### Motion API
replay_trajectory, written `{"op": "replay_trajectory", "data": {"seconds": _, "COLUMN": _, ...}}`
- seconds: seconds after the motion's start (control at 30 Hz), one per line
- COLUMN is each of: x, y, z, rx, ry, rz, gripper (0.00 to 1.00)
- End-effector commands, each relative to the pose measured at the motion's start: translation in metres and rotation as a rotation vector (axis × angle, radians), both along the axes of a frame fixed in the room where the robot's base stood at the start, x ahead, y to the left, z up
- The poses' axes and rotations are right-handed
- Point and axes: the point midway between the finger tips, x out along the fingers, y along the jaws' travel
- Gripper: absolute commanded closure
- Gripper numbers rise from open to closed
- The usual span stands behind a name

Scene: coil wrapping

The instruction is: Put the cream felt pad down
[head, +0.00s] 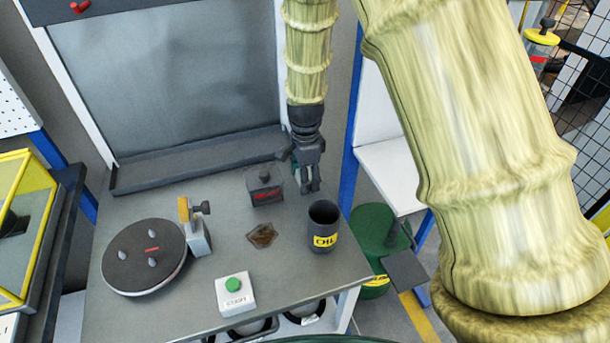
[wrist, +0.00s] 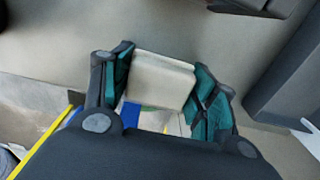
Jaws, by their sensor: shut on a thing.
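The cream felt pad (wrist: 160,78) is a pale block between the two teal-lined fingers of my gripper (wrist: 162,92) in the wrist view. My gripper is shut on it. In the head view my gripper (head: 309,186) points down over the right rear part of the grey table (head: 200,295), behind the dark oil cup (head: 322,228) and right of the small dark box with red lettering (head: 265,187). The pad cannot be made out in the head view. I cannot tell how high it is above the table.
A round dark turntable (head: 143,257) with pegs stands at the left, beside a small clamp post (head: 197,232). A brown stain (head: 262,235) lies mid-table. A white box with a green button (head: 234,293) is at the front. A green drum (head: 372,240) stands right of the table.

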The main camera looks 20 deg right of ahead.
Motion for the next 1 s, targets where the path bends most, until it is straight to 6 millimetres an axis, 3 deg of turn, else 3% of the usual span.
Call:
{"op": "replay_trajectory", "data": {"seconds": 0.23, "x": -0.002, "y": 0.000, "z": -0.010, "rx": 0.000, "ry": 0.005, "rz": 0.001, "gripper": 0.64}}
{"op": "replay_trajectory", "data": {"seconds": 0.3, "x": -0.002, "y": 0.001, "z": -0.012, "rx": 0.000, "ry": 0.006, "rz": 0.001, "gripper": 0.70}}
{"op": "replay_trajectory", "data": {"seconds": 0.37, "x": -0.003, "y": 0.001, "z": -0.013, "rx": 0.000, "ry": 0.006, "rz": 0.001, "gripper": 0.70}}
{"op": "replay_trajectory", "data": {"seconds": 0.4, "x": -0.003, "y": 0.001, "z": -0.013, "rx": 0.000, "ry": 0.007, "rz": 0.001, "gripper": 0.38}}
{"op": "replay_trajectory", "data": {"seconds": 0.5, "x": -0.004, "y": 0.001, "z": -0.015, "rx": 0.001, "ry": 0.009, "rz": 0.001, "gripper": 0.20}}
{"op": "replay_trajectory", "data": {"seconds": 1.0, "x": -0.002, "y": 0.000, "z": -0.010, "rx": 0.000, "ry": 0.004, "rz": 0.000, "gripper": 0.20}}
